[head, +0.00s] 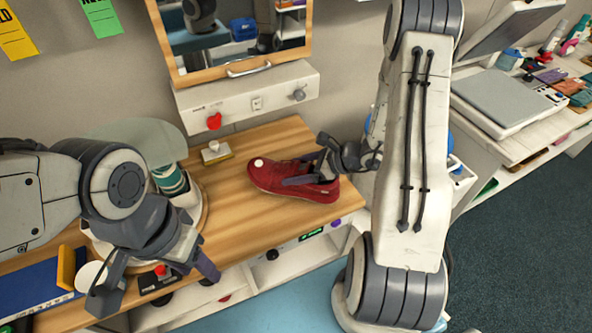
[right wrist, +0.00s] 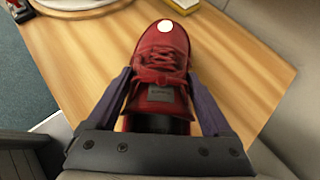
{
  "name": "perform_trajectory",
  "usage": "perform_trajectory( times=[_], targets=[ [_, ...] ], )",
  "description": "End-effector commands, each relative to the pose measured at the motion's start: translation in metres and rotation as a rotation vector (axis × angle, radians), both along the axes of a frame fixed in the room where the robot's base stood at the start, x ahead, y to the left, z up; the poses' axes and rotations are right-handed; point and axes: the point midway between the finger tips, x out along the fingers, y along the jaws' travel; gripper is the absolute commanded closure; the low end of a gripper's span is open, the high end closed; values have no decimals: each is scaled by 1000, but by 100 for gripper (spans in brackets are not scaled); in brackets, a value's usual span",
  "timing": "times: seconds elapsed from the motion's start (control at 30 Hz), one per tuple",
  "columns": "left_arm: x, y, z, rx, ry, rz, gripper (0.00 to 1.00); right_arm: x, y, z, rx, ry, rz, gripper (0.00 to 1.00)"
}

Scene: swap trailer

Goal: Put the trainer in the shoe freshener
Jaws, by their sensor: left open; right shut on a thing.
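The red trainer (head: 280,178), with a white dot on its toe, is over the wooden bench top, toe to the left in the head view. I cannot tell whether its sole touches the wood. My right gripper (head: 318,172) is shut on the trainer's heel end. In the right wrist view the fingers lie on both sides of the trainer (right wrist: 160,62). My left gripper (head: 155,285) is open and empty at the bench's front left. A wood-framed, mirror-like front (head: 235,60) with a handle, above a white panel with knobs, may be the shoe freshener; it looks closed.
The wooden bench top (head: 245,225) has bare room around the trainer. A small yellow-and-white block (head: 217,153) sits behind it. A round stand with a green-banded object (head: 172,180) is left of the trainer. A blue book (head: 35,287) lies at far left.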

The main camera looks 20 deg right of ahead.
Motion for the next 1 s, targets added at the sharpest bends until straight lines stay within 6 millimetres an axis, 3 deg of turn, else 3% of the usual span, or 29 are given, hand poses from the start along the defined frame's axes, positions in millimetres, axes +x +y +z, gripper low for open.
perform_trajectory(
  times=[0.43, 0.47, 0.5, 0.8, 1.0],
  targets=[
    [0, 0, -2, 0, 0, 0, 50, 0, 0, -10, 0, -3, 0, 100],
    [0, 0, -2, 0, 0, 0, 50, 0, 0, -11, 0, -2, 0, 11],
    [0, 0, -1, 0, 0, 0, 50, 0, 0, -9, 0, -1, 1, 0],
    [0, 0, 3, 0, 0, 0, 50, 0, 0, -6, 0, -1, 1, 0],
    [0, 0, -5, 0, 0, 0, 50, -16, -20, 9, -4, -6, -6, 0]
  ],
)
